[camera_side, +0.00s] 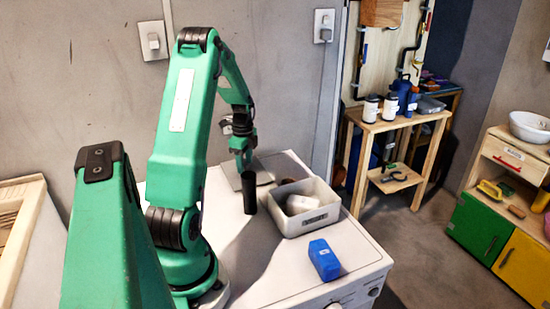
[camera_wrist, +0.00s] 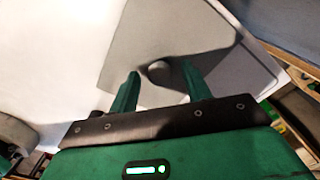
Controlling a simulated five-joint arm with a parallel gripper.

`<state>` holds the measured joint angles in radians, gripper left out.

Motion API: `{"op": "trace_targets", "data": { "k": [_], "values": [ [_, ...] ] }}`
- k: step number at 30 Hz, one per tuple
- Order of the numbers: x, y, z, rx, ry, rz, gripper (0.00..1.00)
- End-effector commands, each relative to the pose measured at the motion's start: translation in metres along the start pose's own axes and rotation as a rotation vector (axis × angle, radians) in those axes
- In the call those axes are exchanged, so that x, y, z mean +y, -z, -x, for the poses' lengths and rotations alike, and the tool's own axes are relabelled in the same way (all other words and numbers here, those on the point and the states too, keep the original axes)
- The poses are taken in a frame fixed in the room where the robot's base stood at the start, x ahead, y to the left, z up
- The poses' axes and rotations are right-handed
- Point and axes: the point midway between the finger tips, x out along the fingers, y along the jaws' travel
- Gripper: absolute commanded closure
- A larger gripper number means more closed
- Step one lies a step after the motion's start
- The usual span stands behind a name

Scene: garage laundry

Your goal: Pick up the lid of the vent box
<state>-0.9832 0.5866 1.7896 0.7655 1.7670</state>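A flat grey plate with a small round knob, which looks like the lid (camera_side: 264,178), lies on the white machine top under my gripper (camera_side: 243,165). In the wrist view the lid (camera_wrist: 165,35) fills the upper middle. Its knob (camera_wrist: 158,70) shows between and slightly ahead of my two green fingertips (camera_wrist: 163,78). My gripper is open, with a clear gap on both sides of the knob. The exact height of the fingertips over the lid is hard to tell. What lies beneath the lid is hidden.
A dark upright cylinder (camera_side: 249,193) stands close to my gripper. A pale open bin (camera_side: 318,219) with whitish things inside is right of it. A blue box (camera_side: 323,261) is near the front edge. The white top (camera_side: 245,258) is clear at the front left.

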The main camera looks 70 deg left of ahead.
Motion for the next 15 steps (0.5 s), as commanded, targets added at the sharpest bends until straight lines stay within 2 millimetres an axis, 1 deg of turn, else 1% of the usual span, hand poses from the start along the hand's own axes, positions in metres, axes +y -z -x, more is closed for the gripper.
{"op": "trace_targets", "data": {
  "k": [1, 5, 6, 7, 15],
  "values": [
    [0.0, 0.0, 0.0002, 0.0, 0.0, 0.0, 0.63],
    [-0.0001, 0.0, 0.0002, 0.0, 0.0, 0.0, 0.88],
    [0.0, 0.0, 0.0002, 0.0, 0.0, 0.0, 0.96],
    [-0.0001, 0.0, 0.0002, 0.0, 0.0, 0.0, 1.0],
    [-0.0002, 0.0, 0.0007, 0.0, 0.001, 0.0, 1.0]
  ]
}}
